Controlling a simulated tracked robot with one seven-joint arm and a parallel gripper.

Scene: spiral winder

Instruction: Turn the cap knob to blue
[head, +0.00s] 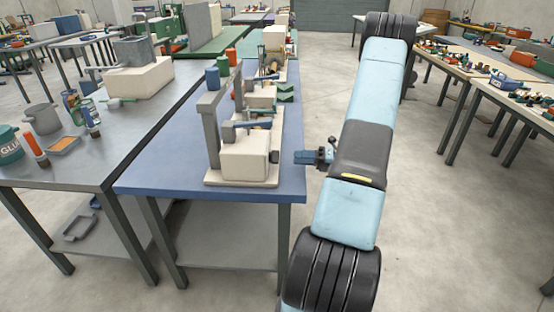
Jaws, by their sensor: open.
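The spiral winder appears to be the cream machine (245,160) with a grey upright frame, at the near end of the blue table (160,180) in the head view. A small dark round knob (274,157) is on the right face of its front block. I cannot tell whether this is the cap knob, and no blue mark for it can be read. My gripper (302,157) is small in the view, just right of that knob and apart from it. It points left at the machine, open and empty. My arm hides part of the floor behind it.
More cream blocks and handles (262,97) stand behind along the same table. A grey metal table (130,125) with a pot, cans and a glue tub is on the left. Cluttered tables (500,90) stand on the right. Clear floor lies between.

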